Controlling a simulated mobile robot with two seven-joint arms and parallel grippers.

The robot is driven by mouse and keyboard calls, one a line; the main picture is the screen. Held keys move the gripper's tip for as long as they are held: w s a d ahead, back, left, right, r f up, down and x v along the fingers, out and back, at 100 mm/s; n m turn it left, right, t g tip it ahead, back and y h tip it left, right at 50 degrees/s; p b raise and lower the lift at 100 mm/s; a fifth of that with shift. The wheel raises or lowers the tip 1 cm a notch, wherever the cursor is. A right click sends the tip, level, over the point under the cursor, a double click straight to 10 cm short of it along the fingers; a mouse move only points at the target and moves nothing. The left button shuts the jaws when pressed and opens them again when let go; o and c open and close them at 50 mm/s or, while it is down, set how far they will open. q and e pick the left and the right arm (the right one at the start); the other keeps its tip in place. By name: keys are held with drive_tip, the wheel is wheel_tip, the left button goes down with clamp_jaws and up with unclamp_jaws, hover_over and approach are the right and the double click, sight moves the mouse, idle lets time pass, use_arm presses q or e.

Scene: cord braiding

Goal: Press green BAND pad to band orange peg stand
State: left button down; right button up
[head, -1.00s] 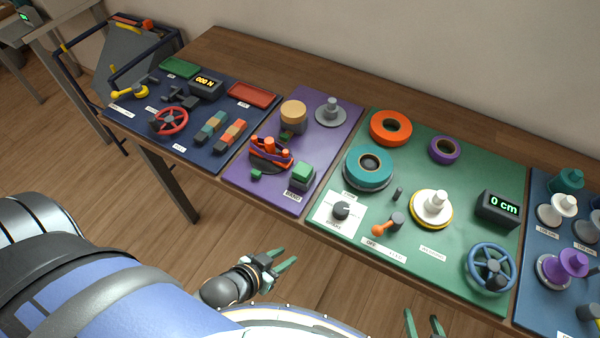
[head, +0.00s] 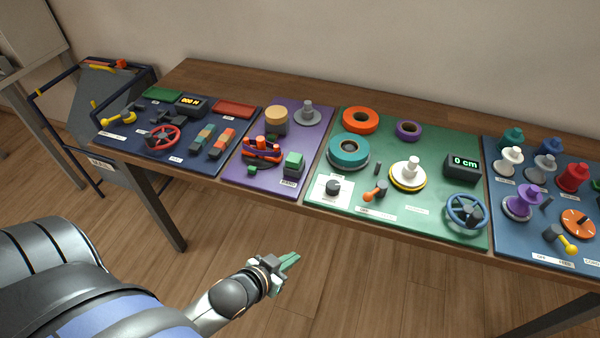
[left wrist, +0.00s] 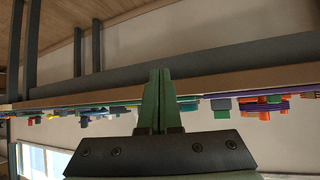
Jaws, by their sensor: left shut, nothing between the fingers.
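The green BAND pad (head: 294,161) is a green block on a dark base at the front right of the purple panel (head: 315,135). The orange peg stand (head: 262,147) has several orange pegs on a dark round base and stands left of the pad. My left gripper (head: 290,260) is below and in front of the table edge, apart from the pad, with its green fingers together and empty. These fingers also show in the left wrist view (left wrist: 156,98), with the table edge behind them. My right gripper is out of view.
A tan cylinder (head: 276,120) and a grey spindle (head: 307,114) stand behind on the purple panel. A navy panel (head: 120,138) lies to the left, a green panel (head: 440,145) to the right. The floor before the table is clear.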

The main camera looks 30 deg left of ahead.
use_arm(q)
drive_tip(key=w+a+r+n+t+y+b, duration=0.1)
drive_tip(key=w+a+r+n+t+y, duration=0.1)
drive_tip(key=w+a+r, duration=0.3)
drive_tip(key=w+a+r+n+t+y, duration=0.1)
drive_tip(key=w+a+r, duration=0.4)
drive_tip(key=r, duration=0.6)
drive_tip(key=shift+r+n+t+y+b, duration=0.15)
drive_tip(key=shift+n+t+y+b, duration=0.25)
drive_tip(key=shift+t+y, duration=0.3)
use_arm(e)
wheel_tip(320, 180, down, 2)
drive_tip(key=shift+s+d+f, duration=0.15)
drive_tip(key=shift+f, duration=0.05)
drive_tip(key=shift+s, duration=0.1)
use_arm(q)
hover_over(294, 160)
drive_tip(key=s, duration=0.2)
wheel_tip(294, 160, down, 2)
drive_tip(key=f, duration=0.3)
drive_tip(key=shift+w+a+f, duration=0.1)
drive_tip(key=shift+w+f, duration=0.1)
drive_tip(key=shift+f, duration=0.55)
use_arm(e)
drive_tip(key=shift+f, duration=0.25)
